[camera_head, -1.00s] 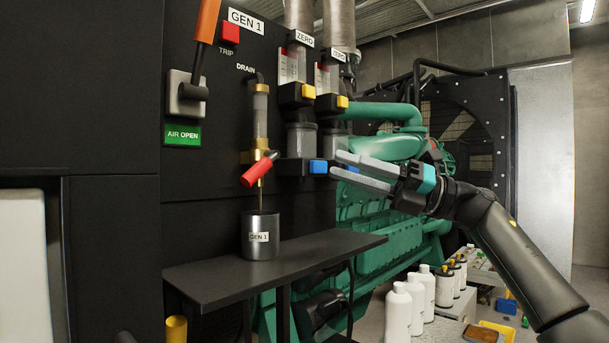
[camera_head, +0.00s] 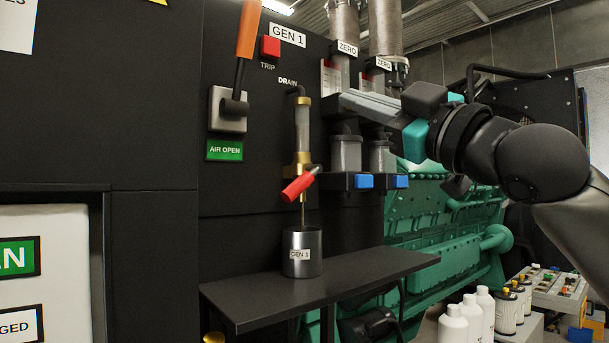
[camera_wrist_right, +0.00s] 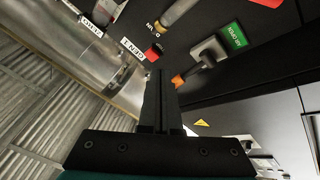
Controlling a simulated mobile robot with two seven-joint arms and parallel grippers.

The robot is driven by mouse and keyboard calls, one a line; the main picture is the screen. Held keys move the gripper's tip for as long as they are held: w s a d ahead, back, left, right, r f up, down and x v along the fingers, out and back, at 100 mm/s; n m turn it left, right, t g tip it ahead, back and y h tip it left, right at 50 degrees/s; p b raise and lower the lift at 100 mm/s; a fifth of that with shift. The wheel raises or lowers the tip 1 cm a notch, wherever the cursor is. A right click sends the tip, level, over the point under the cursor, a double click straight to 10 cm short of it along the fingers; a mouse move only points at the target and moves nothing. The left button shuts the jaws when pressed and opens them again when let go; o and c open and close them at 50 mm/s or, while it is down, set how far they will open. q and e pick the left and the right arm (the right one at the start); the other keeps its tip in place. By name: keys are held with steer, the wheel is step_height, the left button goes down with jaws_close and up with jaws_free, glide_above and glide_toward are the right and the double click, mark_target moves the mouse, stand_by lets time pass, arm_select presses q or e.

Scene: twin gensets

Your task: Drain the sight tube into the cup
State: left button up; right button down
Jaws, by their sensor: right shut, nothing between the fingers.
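The sight tube (camera_head: 303,128) hangs upright under the DRAIN label on the black panel, with brass fittings. A red-handled valve (camera_head: 299,185) sits at its foot, the handle slanting down to the left. A thin spout below points down into the metal cup (camera_head: 302,254) labelled GEN 1, which stands upright on a black shelf. My right gripper (camera_head: 345,100) is shut and empty, to the right of the sight tube and in front of the upper canisters. In the right wrist view its fingers (camera_wrist_right: 157,100) are together, pointing toward the panel. The left gripper is not in view.
An orange-handled lever (camera_head: 249,30) above a green AIR OPEN sign and a red TRIP button (camera_head: 271,46) are on the panel. The black shelf (camera_head: 330,280) is clear right of the cup. Blue-tabbed canisters (camera_head: 346,155) hang right; white bottles (camera_head: 468,318) stand lower right.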

mark_target(298, 183)
steer(key=s+a+f+g+h, duration=0.1)
steer(key=s+a+f+g, duration=0.1)
steer(key=a+f+g, duration=0.35)
steer(key=w+a+t+p, duration=0.2)
steer(key=w+a+p, duration=0.25)
steer(key=w, duration=0.25)
steer(key=shift+h, duration=0.3)
steer(key=f, duration=0.1)
steer(key=d+f, duration=0.1)
steer(key=w+d+f, duration=0.1)
steer(key=f, duration=0.1)
steer(key=shift+b, duration=0.3)
steer(key=shift+d, duration=0.15)
steer(key=shift+s, duration=0.1)
